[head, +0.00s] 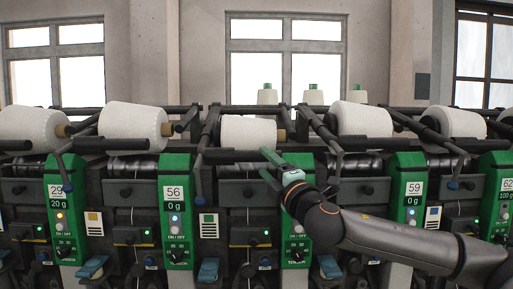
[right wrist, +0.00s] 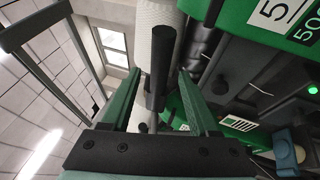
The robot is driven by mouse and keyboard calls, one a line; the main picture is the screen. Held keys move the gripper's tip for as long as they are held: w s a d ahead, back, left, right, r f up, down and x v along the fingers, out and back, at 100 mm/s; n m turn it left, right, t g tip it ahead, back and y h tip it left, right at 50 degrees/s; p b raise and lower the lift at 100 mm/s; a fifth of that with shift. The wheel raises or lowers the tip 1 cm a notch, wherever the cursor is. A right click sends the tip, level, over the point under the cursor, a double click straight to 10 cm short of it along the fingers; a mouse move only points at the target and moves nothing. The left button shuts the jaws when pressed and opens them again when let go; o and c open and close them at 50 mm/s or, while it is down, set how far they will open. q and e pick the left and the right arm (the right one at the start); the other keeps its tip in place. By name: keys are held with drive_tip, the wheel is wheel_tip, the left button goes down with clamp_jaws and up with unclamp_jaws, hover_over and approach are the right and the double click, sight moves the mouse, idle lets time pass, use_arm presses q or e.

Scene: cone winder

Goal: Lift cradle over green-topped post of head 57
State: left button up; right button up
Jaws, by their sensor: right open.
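The head with the centre white cone (head: 248,133) lies in front of my right gripper; the top of its green panel (head: 296,252) and its number are hidden by my gripper and arm. A dark bar, seemingly part of the cradle (head: 230,156), runs below the cone. My right gripper (head: 267,165) is open in front of it. In the right wrist view, a dark round-ended bar (right wrist: 159,65) stands between the open green fingers (right wrist: 160,82), with no clear contact. The white cone (right wrist: 154,28) shows behind it. My left gripper is out of view.
Green panels marked 56 (head: 175,200) and 59 (head: 408,200) stand on either side, with dark levers in front. Other white cones (head: 134,122) lie along the row. Several cones with green tops (head: 314,97) stand behind. In the right wrist view, a green panel (right wrist: 285,22) is close at upper right.

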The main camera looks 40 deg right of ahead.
sight(259, 159)
drive_tip(key=shift+w+d+p, duration=0.1)
drive_tip(key=shift+w+p, duration=0.2)
drive_tip(key=shift+w, duration=0.05)
drive_tip(key=shift+w+d+r, duration=0.15)
drive_tip(key=shift+w+d, duration=0.1)
drive_tip(key=shift+w, duration=0.15)
drive_tip(key=shift+w+r, duration=0.2)
drive_tip(key=shift+w, duration=0.6)
drive_tip(key=shift+x, duration=1.1)
clamp_jaws()
